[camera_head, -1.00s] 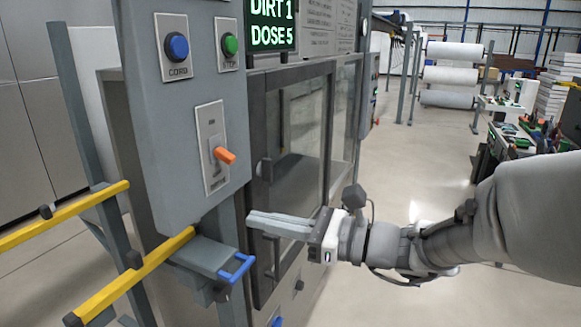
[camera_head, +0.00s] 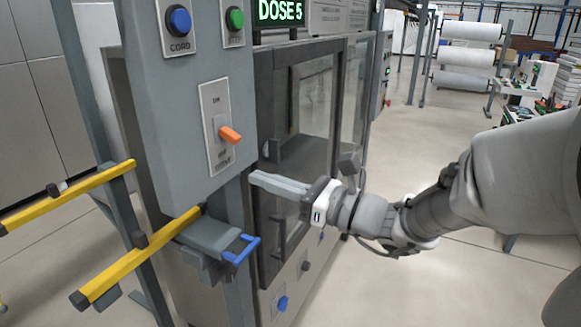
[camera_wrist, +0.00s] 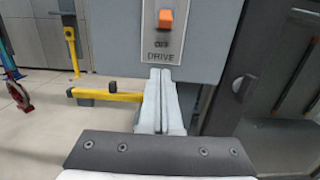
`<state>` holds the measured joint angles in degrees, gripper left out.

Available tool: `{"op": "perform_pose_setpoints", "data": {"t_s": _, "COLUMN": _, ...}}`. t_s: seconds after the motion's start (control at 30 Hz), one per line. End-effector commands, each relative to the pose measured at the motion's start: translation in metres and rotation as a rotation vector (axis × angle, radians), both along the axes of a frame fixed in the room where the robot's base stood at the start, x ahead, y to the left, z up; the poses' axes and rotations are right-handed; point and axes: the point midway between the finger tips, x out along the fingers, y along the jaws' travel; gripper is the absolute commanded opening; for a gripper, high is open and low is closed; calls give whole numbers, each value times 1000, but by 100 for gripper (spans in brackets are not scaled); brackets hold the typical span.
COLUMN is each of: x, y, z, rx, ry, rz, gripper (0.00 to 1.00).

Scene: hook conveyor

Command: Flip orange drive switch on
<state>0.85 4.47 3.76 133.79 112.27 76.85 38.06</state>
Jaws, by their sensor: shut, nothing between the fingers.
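The orange drive switch (camera_head: 230,135) is a toggle on a pale plate on the grey control panel. Its lever points outward and a little down toward the lower part of the plate. In the wrist view the orange lever (camera_wrist: 166,19) sits just above the "OFF" and "DRIVE" lettering. My gripper (camera_head: 254,178) is shut and empty, its fingers together. It is below and to the right of the switch in the head view, apart from it. In the wrist view the gripper tips (camera_wrist: 160,72) lie below the switch plate.
A blue CORD button (camera_head: 179,20) and a green button (camera_head: 235,18) sit above the switch. A yellow rail (camera_head: 140,258) and a blue-handled bracket (camera_head: 240,249) stand below the panel. A dark-framed cabinet door (camera_head: 300,140) is right behind my gripper.

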Motion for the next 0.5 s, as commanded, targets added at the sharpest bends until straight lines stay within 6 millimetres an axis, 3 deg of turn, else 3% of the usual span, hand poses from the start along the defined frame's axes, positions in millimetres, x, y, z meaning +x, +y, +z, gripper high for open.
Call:
{"op": "perform_pose_setpoints", "data": {"t_s": 0.27, "x": 22, "y": 57, "z": 6, "rx": 0, "ry": 1, "rz": 5, "gripper": 0}}
{"op": "perform_pose_setpoints", "data": {"t_s": 0.5, "x": 18, "y": 44, "z": 37, "rx": 0, "ry": -2, "rz": -1, "gripper": 0}}
